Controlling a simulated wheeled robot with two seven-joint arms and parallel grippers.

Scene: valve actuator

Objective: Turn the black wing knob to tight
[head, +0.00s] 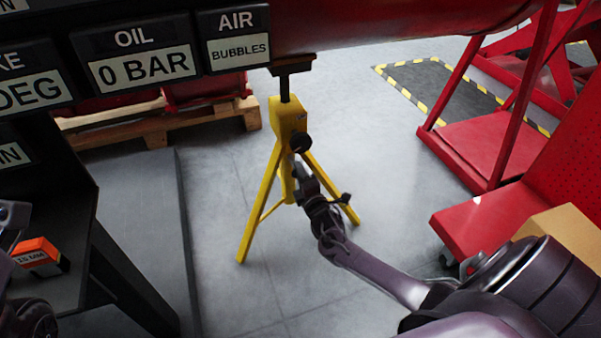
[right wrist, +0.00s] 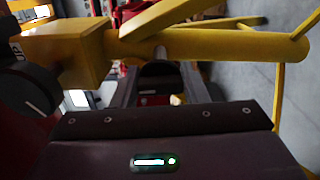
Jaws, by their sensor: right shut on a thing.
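A yellow tripod stand (head: 291,118) holds up the red pipe. A round black knob (head: 301,142) sits on its head; in the right wrist view this knob (right wrist: 30,90) shows a white line at far left. My right gripper (head: 303,172) is just below the round knob, against the stand. In the right wrist view its fingers (right wrist: 160,85) are shut on a dark part between them, seemingly the black wing knob; its shape is mostly hidden. Parts of my left gripper (head: 14,222) show at the left edge; its jaws cannot be made out.
Black sign boxes (head: 140,58) read OIL 0 BAR and AIR BUBBLES. An orange 15 MM item (head: 38,252) lies on a black surface at left. A wooden pallet (head: 150,125) stands behind. Red frames (head: 480,150) are at right. Grey floor around the stand is clear.

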